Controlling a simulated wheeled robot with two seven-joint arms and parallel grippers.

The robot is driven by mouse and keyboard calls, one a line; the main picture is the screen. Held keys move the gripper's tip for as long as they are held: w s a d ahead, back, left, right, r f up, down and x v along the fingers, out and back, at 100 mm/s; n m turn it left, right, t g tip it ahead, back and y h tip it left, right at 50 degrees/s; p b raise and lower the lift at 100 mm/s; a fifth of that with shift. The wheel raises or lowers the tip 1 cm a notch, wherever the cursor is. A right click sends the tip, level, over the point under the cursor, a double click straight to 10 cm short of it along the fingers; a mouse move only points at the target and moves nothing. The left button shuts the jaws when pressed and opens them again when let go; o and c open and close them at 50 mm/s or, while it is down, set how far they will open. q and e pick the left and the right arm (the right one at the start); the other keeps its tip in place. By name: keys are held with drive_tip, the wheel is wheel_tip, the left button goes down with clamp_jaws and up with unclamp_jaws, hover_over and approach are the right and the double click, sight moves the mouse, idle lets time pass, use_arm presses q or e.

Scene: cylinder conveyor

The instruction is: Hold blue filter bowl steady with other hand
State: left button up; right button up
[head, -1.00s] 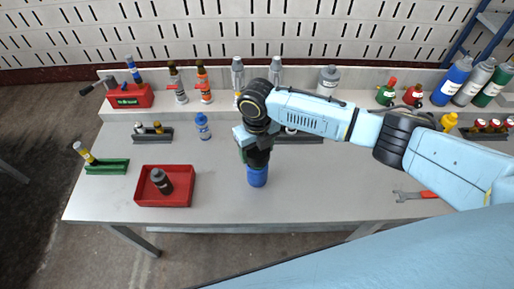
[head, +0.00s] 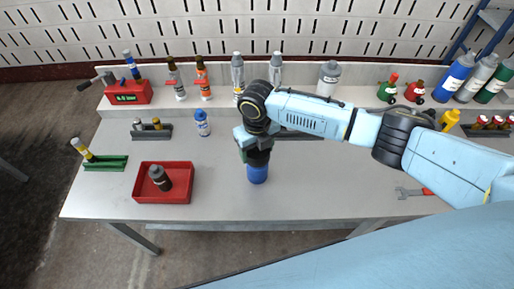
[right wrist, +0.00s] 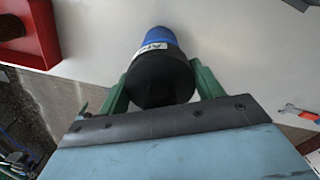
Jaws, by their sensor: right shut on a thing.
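The blue filter bowl (head: 258,174) stands on the workbench near the middle of its front half, with a black upper part. In the right wrist view, the blue bowl (right wrist: 158,36) with a white label shows beyond the black part (right wrist: 160,76). My right gripper (head: 255,157) comes down from above. Its green fingers (right wrist: 158,82) sit on both sides of the black part and are shut on it. The black part and the blue bowl look joined, though the exact seam is hidden by the fingers and arm. My left gripper is not in view.
A red tray (head: 181,197) with a dark cylinder (head: 160,178) stands to the left on the workbench (head: 330,190). A wrench (head: 412,192) lies at the right. Bottles line the rear shelf.

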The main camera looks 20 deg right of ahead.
drive_tip(key=shift+f+b, duration=0.5)
drive_tip(key=shift+f, duration=0.25)
drive_tip(key=o, duration=0.5)
drive_tip(key=shift+f, duration=0.1)
drive_tip(key=c, duration=0.5)
drive_tip(key=o, duration=0.8)
drive_tip(key=shift+s+p, duration=0.1)
drive_tip(key=shift+p, duration=0.35)
drive_tip(key=shift+c, duration=0.4)
